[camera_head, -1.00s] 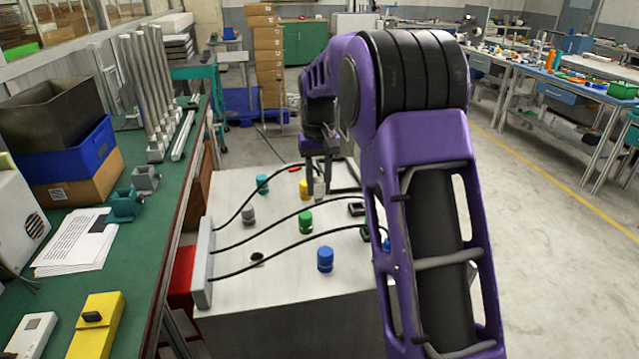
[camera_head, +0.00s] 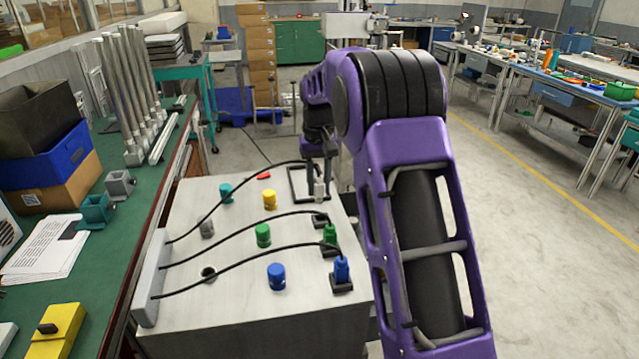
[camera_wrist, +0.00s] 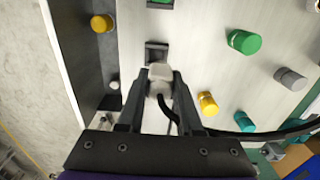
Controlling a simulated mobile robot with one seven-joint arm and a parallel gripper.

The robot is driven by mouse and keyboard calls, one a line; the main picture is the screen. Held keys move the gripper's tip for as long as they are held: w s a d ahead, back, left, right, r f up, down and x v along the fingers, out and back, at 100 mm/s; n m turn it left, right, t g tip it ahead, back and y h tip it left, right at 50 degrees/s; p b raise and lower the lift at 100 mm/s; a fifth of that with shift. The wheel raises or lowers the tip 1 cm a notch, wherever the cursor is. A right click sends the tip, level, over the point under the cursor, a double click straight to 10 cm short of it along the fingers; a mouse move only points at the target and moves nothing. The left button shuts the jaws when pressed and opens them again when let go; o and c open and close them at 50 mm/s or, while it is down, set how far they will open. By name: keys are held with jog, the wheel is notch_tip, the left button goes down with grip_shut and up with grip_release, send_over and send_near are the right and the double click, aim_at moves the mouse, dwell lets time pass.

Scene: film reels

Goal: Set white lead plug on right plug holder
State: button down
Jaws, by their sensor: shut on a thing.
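The white lead plug (camera_head: 319,190) is between the fingers of my gripper (camera_head: 319,172), which is shut on it. In the wrist view, the white plug (camera_wrist: 159,78) sits at the fingertips (camera_wrist: 160,85), and its black cable trails off to the right. A black square plug holder (camera_wrist: 156,53) lies just beyond the plug in that view and looks empty. In the head view this holder (camera_head: 320,221) is the farthest in the right-hand row, below and close to the plug. I cannot tell whether they touch.
A green plug (camera_head: 330,234) and a blue plug (camera_head: 341,269) stand in the nearer holders. Green (camera_head: 263,235), yellow (camera_head: 269,199), teal (camera_head: 226,193) and blue (camera_head: 276,277) knobs stand on the grey top. Black cables run from a grey block (camera_head: 150,282) at left.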

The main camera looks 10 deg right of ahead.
aim_at(321, 197)
jog(key=shift+w+d+f, duration=0.15)
jog(key=shift+w+d, duration=0.05)
jog(key=shift+d, duration=0.15)
jog(key=shift+f+b, duration=0.7)
jog(key=shift+f, duration=2.1)
jog(key=shift+f, duration=0.6)
jog(key=c, duration=0.8)
grip_release()
jog(key=shift+c, duration=0.2)
jog(key=shift+r, duration=0.15)
jog(key=shift+r+p, duration=0.8)
jog(key=shift+r, duration=4.6)
